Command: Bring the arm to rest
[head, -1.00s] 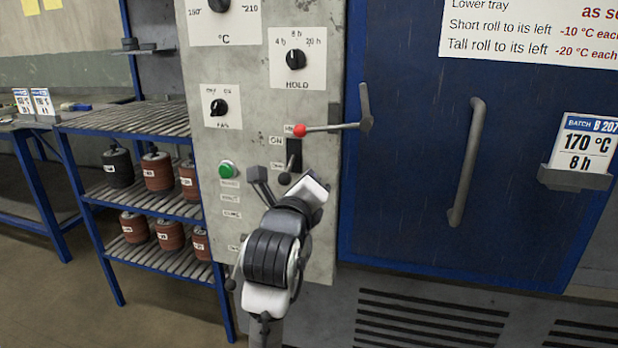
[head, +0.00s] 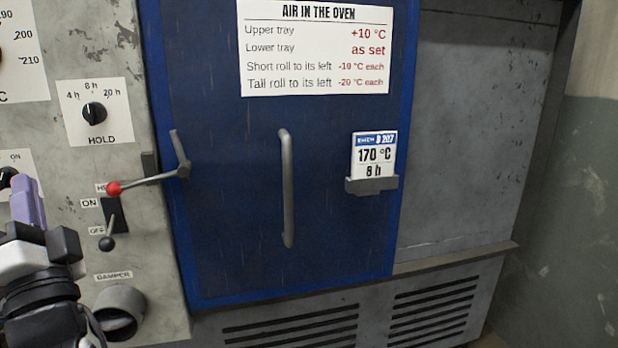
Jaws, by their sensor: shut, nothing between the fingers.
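My gripper (head: 28,200) is at the lower left edge of the head view, in front of the grey control panel (head: 125,275). Its white and black wrist and a purplish part show; the fingertips are hard to make out. It looks shut and empty, and it appears apart from the switch and the door. The rest of my arm runs out of the picture at the bottom left.
The blue oven door (head: 225,200) is closed, with a vertical handle (head: 287,190) and a red-knobbed lever (head: 150,180) at its left edge. The black-knobbed switch (head: 107,243) points down by OFF. A damper pipe (head: 120,310) sits below. Floor room is out of view.

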